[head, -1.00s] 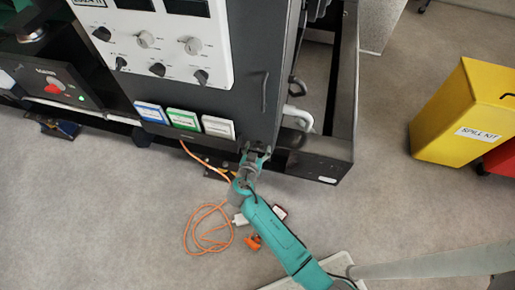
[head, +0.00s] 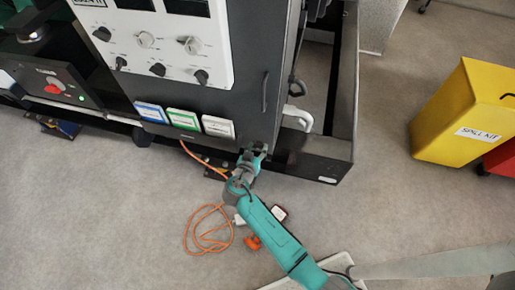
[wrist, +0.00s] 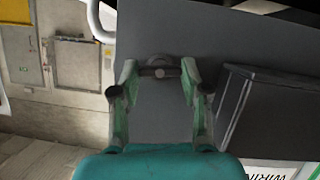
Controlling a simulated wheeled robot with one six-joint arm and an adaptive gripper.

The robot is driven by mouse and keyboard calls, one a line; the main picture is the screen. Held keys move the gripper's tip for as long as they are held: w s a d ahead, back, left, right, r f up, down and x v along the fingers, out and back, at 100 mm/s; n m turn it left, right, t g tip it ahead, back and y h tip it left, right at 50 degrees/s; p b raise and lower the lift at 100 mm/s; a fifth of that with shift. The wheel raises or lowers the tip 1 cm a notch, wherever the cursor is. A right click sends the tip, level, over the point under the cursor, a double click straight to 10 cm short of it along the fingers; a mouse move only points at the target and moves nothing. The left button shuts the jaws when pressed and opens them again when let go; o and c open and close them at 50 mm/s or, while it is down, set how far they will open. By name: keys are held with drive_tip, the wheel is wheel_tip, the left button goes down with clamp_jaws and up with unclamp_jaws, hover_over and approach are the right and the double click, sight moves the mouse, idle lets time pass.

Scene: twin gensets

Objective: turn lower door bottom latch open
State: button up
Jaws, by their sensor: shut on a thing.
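The latch (wrist: 160,72) is a small dark fitting on a plain grey door panel (wrist: 165,30) in the wrist view. My gripper (wrist: 160,77) has one finger on each side of the latch and is shut on it. In the head view my gripper (head: 258,149) is at the bottom front corner of the dark grey genset cabinet (head: 255,60), below its vertical handle (head: 265,92). The latch is hidden behind my gripper there, so its angle is hard to tell.
A black base frame (head: 330,160) juts out at right of the cabinet, with a white pipe (head: 298,117) above it. An orange cable (head: 208,228) lies coiled on the floor. A yellow spill kit bin (head: 465,110) stands at the right.

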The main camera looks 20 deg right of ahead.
drive_tip(key=shift+w+a+n+g+h, duration=0.15)
drive_tip(key=shift+n+g+h, duration=0.25)
drive_tip(key=shift+n+h, duration=0.55)
drive_tip(key=n, duration=0.2)
drive_tip(key=n+h, duration=0.1)
drive_tip(key=shift+a+f+n+g+h, duration=0.1)
drive_tip(key=shift+f+n+g+h, duration=0.05)
drive_tip(key=shift+n+g+h, duration=0.15)
drive_tip(key=n+h, duration=0.1)
drive_tip(key=n, duration=0.2)
drive_tip(key=shift+f+n+h, duration=0.15)
drive_tip(key=shift+n+h, duration=0.1)
drive_tip(key=shift+h, duration=0.1)
drive_tip(key=shift+f+n+h, duration=0.1)
drive_tip(key=shift+n+h, duration=0.5)
drive_tip(key=shift+n, duration=1.1)
drive_tip(key=o, duration=1.1)
drive_tip(key=shift+o, duration=0.2)
drive_tip(key=shift+a, duration=0.15)
drive_tip(key=v, duration=1.1)
drive_tip(key=shift+s+a+f, duration=0.25)
drive_tip(key=shift+s, duration=0.05)
